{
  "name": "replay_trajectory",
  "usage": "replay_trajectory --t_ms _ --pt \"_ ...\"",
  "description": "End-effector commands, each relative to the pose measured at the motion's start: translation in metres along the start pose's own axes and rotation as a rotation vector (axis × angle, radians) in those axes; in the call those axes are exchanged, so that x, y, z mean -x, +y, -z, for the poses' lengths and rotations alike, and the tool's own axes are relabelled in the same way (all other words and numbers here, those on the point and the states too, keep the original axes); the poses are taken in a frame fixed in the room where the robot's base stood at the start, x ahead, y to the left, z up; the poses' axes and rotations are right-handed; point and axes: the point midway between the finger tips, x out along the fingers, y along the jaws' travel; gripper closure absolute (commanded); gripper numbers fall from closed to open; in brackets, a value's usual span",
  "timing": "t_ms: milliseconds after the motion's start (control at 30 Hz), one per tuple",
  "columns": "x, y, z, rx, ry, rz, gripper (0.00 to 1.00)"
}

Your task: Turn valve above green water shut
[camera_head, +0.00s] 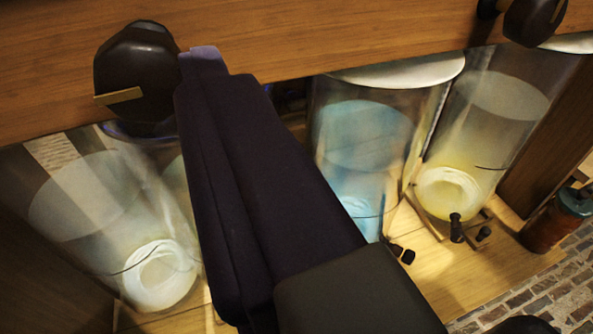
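A dark faceted valve knob (138,72) with a brass-coloured pointer is on the wooden beam at the upper left. My gripper (203,58), dark purple, reaches up from the bottom, its tip overlapping the knob's right edge; I cannot tell whether they touch. Its fingers look close together, but their gap is hidden at this angle. Below the knob, a clear jar (100,205) holds pale, whitish liquid. No liquid looks plainly green. My gripper hides part of the space between this jar and the jar of blue water (365,135).
The wooden beam (300,40) crosses the top. A second dark knob (532,22) sits at the upper right, above a jar of yellowish liquid (490,120). A brown bottle with a teal cap (553,218) stands at right. Small black fittings (456,228) lie near the jars.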

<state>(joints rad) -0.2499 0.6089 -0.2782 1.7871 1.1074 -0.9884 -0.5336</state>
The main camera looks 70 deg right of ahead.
Motion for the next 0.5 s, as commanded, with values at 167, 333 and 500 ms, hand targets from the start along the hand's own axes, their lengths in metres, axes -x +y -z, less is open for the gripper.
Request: replay_trajectory --t_ms 167,333,500 --pt "-0.01 0.015 -0.012 0.042 0.022 -0.073 0.36" --pt "-0.04 0.017 -0.012 0.04 0.023 -0.07 0.36" --pt "-0.066 0.018 -0.011 0.038 0.022 -0.068 0.36"
